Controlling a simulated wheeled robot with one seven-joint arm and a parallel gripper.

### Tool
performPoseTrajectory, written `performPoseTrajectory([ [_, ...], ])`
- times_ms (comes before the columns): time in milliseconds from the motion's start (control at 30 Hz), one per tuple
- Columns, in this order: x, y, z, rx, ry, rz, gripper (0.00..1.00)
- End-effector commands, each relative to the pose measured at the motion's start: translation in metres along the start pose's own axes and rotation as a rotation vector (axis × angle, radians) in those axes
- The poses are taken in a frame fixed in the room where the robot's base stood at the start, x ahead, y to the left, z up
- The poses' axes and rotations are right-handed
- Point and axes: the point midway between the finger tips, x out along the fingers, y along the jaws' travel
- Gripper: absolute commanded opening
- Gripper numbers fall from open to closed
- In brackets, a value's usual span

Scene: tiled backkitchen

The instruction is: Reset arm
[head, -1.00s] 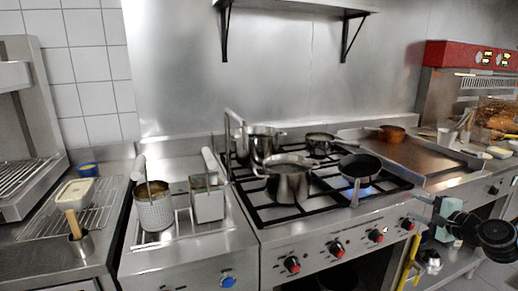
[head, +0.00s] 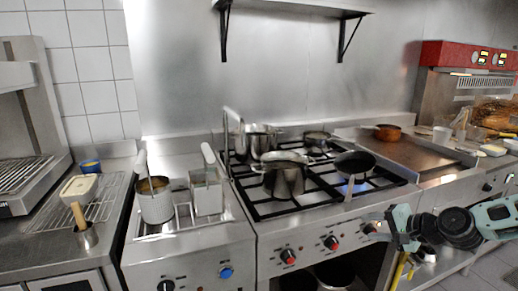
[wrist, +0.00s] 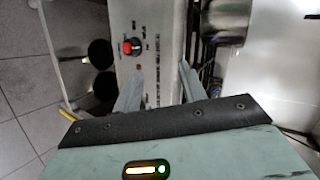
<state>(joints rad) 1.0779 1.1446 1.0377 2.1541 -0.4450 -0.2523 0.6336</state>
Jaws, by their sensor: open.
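My gripper (head: 378,229) is at the lower right of the head view, in front of the stove's front panel near its right end. My pale green and black arm reaches in from the right edge. In the wrist view my gripper (wrist: 161,78) has its two fingers apart with nothing between them. Beyond them is the steel front panel with a red knob (wrist: 131,47).
The stove (head: 300,250) carries several pots and a frying pan (head: 354,163) over a blue flame. A fryer with two baskets stands left, a griddle (head: 410,152) right. Tiled floor (wrist: 25,100) is open at left in the wrist view.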

Motion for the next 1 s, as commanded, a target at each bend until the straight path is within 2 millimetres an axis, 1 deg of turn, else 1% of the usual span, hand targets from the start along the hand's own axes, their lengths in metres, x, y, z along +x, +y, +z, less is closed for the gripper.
performPoseTrajectory([
  [33,0.006,-0.002,0.023,-0.061,-0.054,0.049,0.41],
  [67,0.009,-0.002,0.036,-0.095,-0.085,0.080,0.41],
  [100,0.012,-0.001,0.055,-0.148,-0.130,0.124,0.41],
  [167,0.014,0.001,0.086,-0.238,-0.205,0.199,0.41],
  [200,0.013,0.002,0.107,-0.301,-0.255,0.251,0.41],
  [267,0.008,0.004,0.135,-0.397,-0.325,0.326,0.41],
  [300,0.004,0.005,0.153,-0.458,-0.368,0.373,0.41],
  [367,-0.005,0.006,0.177,-0.550,-0.427,0.439,0.41],
  [400,-0.013,0.006,0.191,-0.610,-0.463,0.480,0.41],
  [467,-0.025,0.005,0.211,-0.696,-0.512,0.537,0.41],
  [500,-0.034,0.003,0.224,-0.753,-0.542,0.572,0.41],
  [567,-0.049,0.000,0.241,-0.835,-0.583,0.619,0.41],
  [600,-0.060,-0.003,0.253,-0.887,-0.608,0.647,0.41],
  [667,-0.077,-0.007,0.269,-0.963,-0.642,0.684,0.41],
  [800,-0.119,-0.019,0.305,-1.120,-0.712,0.740,0.41],
  [900,-0.148,-0.025,0.327,-1.211,-0.755,0.754,0.41],
  [1000,-0.173,-0.029,0.345,-1.277,-0.794,0.752,0.41],
])
